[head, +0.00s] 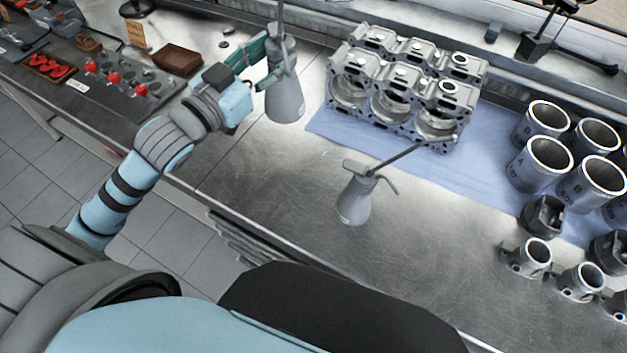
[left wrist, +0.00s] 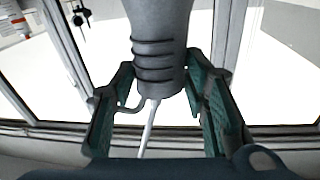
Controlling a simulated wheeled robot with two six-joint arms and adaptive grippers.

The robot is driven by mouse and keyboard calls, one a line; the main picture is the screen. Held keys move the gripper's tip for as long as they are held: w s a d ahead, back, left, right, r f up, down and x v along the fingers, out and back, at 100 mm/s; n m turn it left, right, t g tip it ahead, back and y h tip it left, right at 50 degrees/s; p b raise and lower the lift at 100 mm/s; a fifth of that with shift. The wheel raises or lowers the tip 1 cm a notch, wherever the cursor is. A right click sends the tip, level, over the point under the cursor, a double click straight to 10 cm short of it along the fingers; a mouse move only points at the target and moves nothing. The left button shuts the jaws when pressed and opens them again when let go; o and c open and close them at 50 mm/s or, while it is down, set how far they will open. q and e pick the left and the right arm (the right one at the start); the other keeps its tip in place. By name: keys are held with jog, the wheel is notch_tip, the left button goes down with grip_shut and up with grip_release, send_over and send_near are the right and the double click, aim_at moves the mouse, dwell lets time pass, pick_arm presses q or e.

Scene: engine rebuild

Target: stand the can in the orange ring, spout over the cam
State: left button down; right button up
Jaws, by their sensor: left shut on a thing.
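My left gripper (head: 262,62) is shut around the upper part of a grey metal oil can (head: 285,101). The can is about upright, its thin spout running up out of the head view. I cannot tell whether its base touches the bench. In the left wrist view the can's ribbed neck (left wrist: 158,62) sits between the green finger pads, with the thin spout (left wrist: 148,128) beyond it. A second, similar can (head: 355,201) stands on the bench, its spout slanting toward the engine block. I can make out neither the orange ring nor the cam. My right gripper is not in view.
The engine block (head: 385,84) stands on a blue cloth (head: 327,123) right of the held can. Several cylinder liners (head: 541,164) and pistons (head: 533,257) stand at the right. A brown tray (head: 178,59) and red-knobbed parts lie left. Bare steel (head: 270,165) lies in front.

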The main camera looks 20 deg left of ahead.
aim_at(278, 121)
pick_arm(q)
notch_tip(278, 121, down, 15)
jog(key=b, duration=0.6)
notch_tip(278, 121, down, 5)
jog(key=b, duration=0.3)
jog(key=shift+r, duration=0.15)
jog(key=c, duration=0.9)
grip_release()
jog(key=shift+s, duration=0.1)
jog(key=shift+c, duration=0.2)
